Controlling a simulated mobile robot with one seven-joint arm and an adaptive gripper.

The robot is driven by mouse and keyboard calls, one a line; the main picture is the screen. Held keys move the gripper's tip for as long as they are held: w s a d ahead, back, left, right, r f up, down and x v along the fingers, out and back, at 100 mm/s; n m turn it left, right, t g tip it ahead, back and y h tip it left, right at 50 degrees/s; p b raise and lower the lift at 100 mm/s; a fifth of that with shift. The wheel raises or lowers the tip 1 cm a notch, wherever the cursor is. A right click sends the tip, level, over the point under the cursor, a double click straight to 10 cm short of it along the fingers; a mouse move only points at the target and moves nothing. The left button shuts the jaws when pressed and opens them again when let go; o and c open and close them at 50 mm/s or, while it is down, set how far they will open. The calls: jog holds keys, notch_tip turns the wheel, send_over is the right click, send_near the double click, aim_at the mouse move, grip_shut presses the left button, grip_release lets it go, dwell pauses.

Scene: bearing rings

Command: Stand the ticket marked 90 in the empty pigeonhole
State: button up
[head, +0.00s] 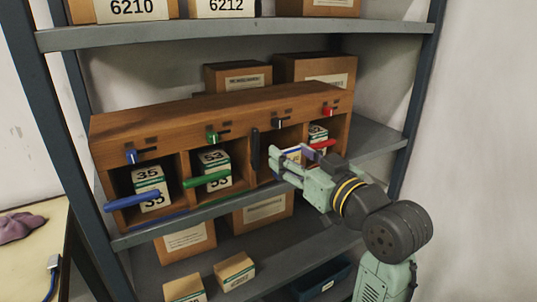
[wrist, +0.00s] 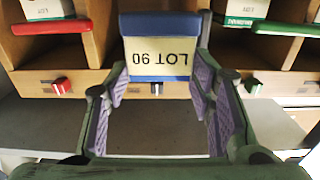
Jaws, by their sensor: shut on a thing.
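My gripper (wrist: 160,72) is shut on the ticket marked LOT 90 (wrist: 158,48), a cream piece with blue bands. Its lettering is upside down in the wrist view. In the head view my gripper (head: 284,158) is at the mouth of the third pigeonhole from the left, and the ticket (head: 293,153) shows only partly between the fingers. I cannot tell how far in it reaches. The black bar (head: 255,148) of this pigeonhole stands upright at its left side. My gripper and the ticket hide most of the inside.
The wooden rack (head: 220,107) stands on a grey shelf. A blue bar (head: 132,202), a green bar (head: 207,179) and a red bar (head: 322,144) lie across the other pigeonholes, which hold green-banded boxes. Cartons stand behind and below. Shelf is clear at right (head: 375,138).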

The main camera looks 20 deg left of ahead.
jog(key=p+x, duration=0.1)
jog(key=x, duration=0.3)
jog(key=w+d+x, duration=0.1)
jog(key=x, duration=0.3)
jog(key=f+p+x, duration=0.1)
jog(key=x, duration=0.3)
jog(key=shift+w+d+f+p, duration=0.1)
jog(key=shift+w+p, duration=0.2)
notch_tip(320, 180, down, 3)
jog(key=shift+f+p, duration=0.2)
jog(key=shift+p, duration=0.25)
jog(key=shift+f+b, duration=0.35)
jog(key=o, duration=0.9)
jog(key=shift+r, duration=0.1)
